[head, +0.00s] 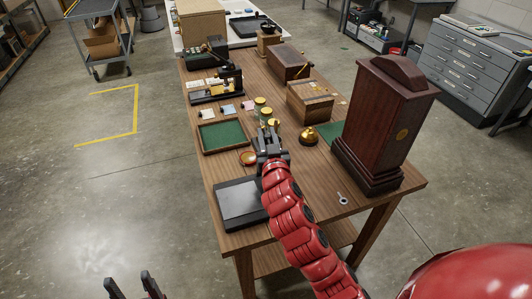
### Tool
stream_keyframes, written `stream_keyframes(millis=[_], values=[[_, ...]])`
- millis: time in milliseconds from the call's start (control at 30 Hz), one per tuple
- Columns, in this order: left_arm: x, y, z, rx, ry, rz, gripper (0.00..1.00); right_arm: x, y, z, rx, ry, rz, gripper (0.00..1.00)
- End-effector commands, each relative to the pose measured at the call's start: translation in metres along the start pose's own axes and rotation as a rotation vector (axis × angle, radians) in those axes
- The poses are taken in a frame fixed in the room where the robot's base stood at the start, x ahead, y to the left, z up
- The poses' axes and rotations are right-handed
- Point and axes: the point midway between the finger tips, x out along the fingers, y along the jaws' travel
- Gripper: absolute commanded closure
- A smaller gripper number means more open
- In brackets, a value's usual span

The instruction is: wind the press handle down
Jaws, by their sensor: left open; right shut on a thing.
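My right gripper (270,147) is over the middle of the wooden table, its fingers pointing away from me. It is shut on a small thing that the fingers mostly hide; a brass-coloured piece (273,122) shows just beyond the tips. My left gripper (131,284) is open and empty at the bottom left, off the table. A dark device with a ball-ended lever (215,43) stands at the table's far left, apart from both grippers. It may be the press, but it is too small to be sure. A black machine with brass parts (216,85) stands nearer.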

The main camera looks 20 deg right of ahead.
Motion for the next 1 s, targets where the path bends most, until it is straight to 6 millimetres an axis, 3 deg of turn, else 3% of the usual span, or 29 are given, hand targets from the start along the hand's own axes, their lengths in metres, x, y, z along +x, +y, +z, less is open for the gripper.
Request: stream_keyframes(millis=[33,100,400,700,1000], values=[[-0.035,0.002,0.006,0.0,0.0,0.0,0.38,0.0,-0.003,0.015,0.007,0.01,0.029,1.0],[-0.058,0.003,0.01,0.0,0.0,0.0,0.38,0.0,-0.003,0.015,0.006,0.009,0.082,1.0],[-0.132,0.006,0.022,0.0,0.0,0.0,0.38,0.0,0.001,0.011,0.004,0.004,0.294,1.0],[-0.171,0.009,0.029,0.0,0.0,0.0,0.38,0.0,0.003,0.006,0.0,0.0,0.443,1.0],[-0.185,0.009,0.031,0.0,0.0,0.0,0.38,-0.001,0.005,0.002,-0.001,-0.001,0.51,1.0]])
